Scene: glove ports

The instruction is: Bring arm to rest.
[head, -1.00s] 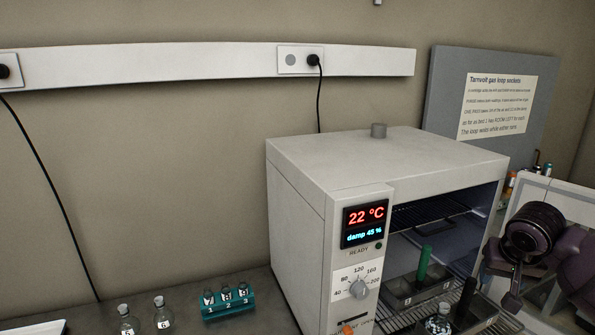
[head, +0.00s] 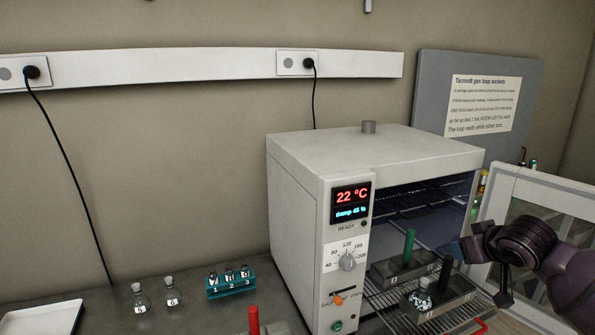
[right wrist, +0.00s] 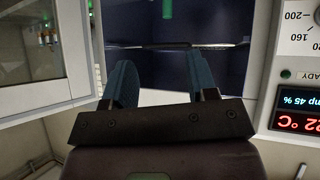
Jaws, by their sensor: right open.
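My right gripper (head: 484,262), at the end of the dark purple arm from the right, is in front of the open oven, near its open door. In the right wrist view its two blue-grey fingers (right wrist: 162,82) stand apart with nothing between them, facing the oven opening. The oven (head: 385,151) shows 22 °C and damp 45 %. Its shelf (head: 400,318) is pulled out and carries two dark trays, one with a green handle (head: 409,245) and one with a black handle (head: 445,268). A small flask (head: 421,299) sits at the nearer tray. My left gripper is out of view.
The oven door (head: 535,190) stands open at the right, close to my right arm. On the bench are two flasks (head: 140,300), a teal rack (head: 230,288) with several numbered vials, a white tray (head: 42,318) and a red handle (head: 254,321). Bench between tray and oven is partly clear.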

